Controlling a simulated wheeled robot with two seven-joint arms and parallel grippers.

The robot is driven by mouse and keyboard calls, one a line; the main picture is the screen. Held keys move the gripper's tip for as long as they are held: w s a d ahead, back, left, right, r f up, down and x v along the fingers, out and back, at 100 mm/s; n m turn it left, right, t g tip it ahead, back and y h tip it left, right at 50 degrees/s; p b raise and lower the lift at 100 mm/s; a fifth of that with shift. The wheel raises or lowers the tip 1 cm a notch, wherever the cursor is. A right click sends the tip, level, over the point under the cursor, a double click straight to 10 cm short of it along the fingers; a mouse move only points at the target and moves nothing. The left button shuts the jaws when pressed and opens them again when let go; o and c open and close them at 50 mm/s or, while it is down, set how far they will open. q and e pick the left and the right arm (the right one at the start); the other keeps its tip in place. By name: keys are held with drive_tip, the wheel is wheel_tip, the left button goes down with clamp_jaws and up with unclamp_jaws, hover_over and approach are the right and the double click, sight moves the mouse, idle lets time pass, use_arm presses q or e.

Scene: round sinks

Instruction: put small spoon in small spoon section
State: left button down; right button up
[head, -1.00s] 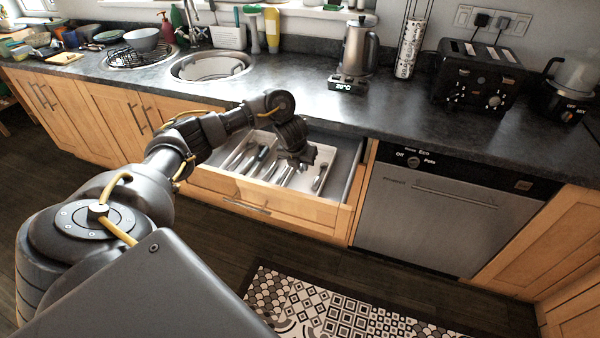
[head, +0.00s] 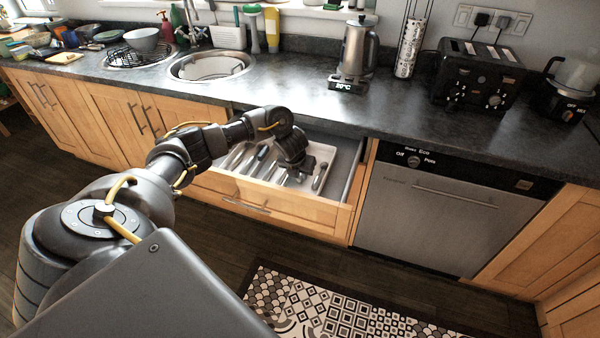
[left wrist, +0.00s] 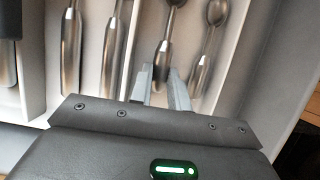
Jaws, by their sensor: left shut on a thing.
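The drawer (head: 290,199) stands open and holds a white cutlery tray (head: 325,148) divided into sections. My left gripper (head: 303,172) is low over the right part of the tray. In the left wrist view, my left gripper (left wrist: 162,85) has its fingertips around the handle of a spoon, which I take for the small spoon (left wrist: 168,40). The spoon's handle end lies between the fingers, its bowl towards the top edge. Another spoon (left wrist: 208,45) lies just right of it. I cannot tell whether the held spoon touches the tray floor. My right gripper is out of view.
Other cutlery handles (left wrist: 112,50) lie in the tray's sections to the left, with thin dividers between. The countertop (head: 300,95) overhangs behind the drawer. A dishwasher (head: 440,210) stands to the right of the drawer. A kettle (head: 357,50) and toaster (head: 478,75) are on the counter.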

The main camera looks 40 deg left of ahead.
use_arm(q)
drive_tip(key=c, duration=1.3)
unclamp_jaws()
drive_tip(key=shift+f, duration=0.1)
drive_tip(key=shift+c, duration=0.2)
drive_tip(key=shift+r, duration=0.3)
drive_tip(key=p+v, duration=0.4)
drive_tip(key=v, duration=0.8)
drive_tip(key=shift+r, duration=0.4)
drive_tip(key=shift+a+f, duration=0.1)
